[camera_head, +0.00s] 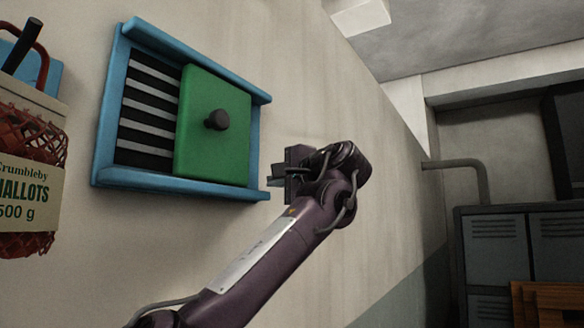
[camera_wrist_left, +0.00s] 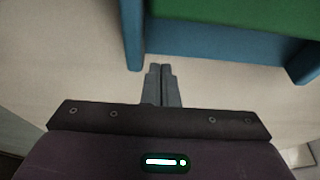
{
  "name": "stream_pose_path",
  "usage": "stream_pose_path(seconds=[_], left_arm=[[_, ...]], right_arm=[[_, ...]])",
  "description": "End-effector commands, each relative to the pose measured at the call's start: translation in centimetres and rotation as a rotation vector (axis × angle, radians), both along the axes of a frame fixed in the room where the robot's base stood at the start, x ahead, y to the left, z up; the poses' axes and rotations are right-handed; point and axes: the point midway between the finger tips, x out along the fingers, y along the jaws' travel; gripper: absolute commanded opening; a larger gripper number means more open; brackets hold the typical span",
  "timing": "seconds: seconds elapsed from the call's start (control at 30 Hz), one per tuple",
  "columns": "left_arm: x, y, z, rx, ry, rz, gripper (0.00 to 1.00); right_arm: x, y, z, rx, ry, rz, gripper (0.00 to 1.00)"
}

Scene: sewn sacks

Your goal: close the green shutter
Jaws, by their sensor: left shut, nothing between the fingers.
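The green shutter (camera_head: 205,150) is a flat panel with a dark round knob (camera_head: 216,120), set in a blue frame (camera_head: 109,117) on the wall. It covers the right part of the opening; dark slots with pale slats (camera_head: 148,105) show on the left. My left gripper (camera_head: 275,178) is shut and empty, just right of the frame's lower right corner. In the left wrist view, the shut fingers (camera_wrist_left: 160,84) point at the wall below the blue frame (camera_wrist_left: 220,42), with the green shutter (camera_wrist_left: 250,14) at the top. My right gripper is not in view.
A red net bag (camera_head: 32,150) with a paper label hangs on the wall at the far left. Grey lockers (camera_head: 500,240) and a wooden item (camera_head: 545,303) stand at the lower right. A bent pipe (camera_head: 465,165) comes off the wall. The wall right of the frame is bare.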

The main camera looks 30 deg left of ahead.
Motion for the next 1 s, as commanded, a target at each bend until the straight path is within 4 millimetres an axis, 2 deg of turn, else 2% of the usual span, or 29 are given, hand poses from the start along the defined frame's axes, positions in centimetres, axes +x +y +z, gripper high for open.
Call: stream_pose_path(seconds=[0.03, 0.1, 0.17, 0.3, 0.5, 1.0], left_arm=[[0.5, 1.2, 0.5, -0.002, 0.002, 0.002, 0.00], [0.8, 2.3, 0.3, -0.001, -0.001, 0.000, 0.00], [-0.2, 2.1, 0.0, 0.002, -0.003, -0.002, 0.00], [-1.6, 2.1, 0.1, 0.002, -0.003, -0.003, 0.00], [-2.9, 2.2, 0.0, 0.000, -0.002, -0.001, 0.00], [-3.1, 2.6, -0.1, -0.001, -0.001, -0.001, 0.00]], right_arm=[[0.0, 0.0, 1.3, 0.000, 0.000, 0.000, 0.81], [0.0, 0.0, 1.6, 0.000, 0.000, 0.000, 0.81], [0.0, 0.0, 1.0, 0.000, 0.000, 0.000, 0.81], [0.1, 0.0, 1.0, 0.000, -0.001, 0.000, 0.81], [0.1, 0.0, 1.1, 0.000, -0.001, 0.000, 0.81], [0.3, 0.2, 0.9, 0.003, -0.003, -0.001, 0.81]])
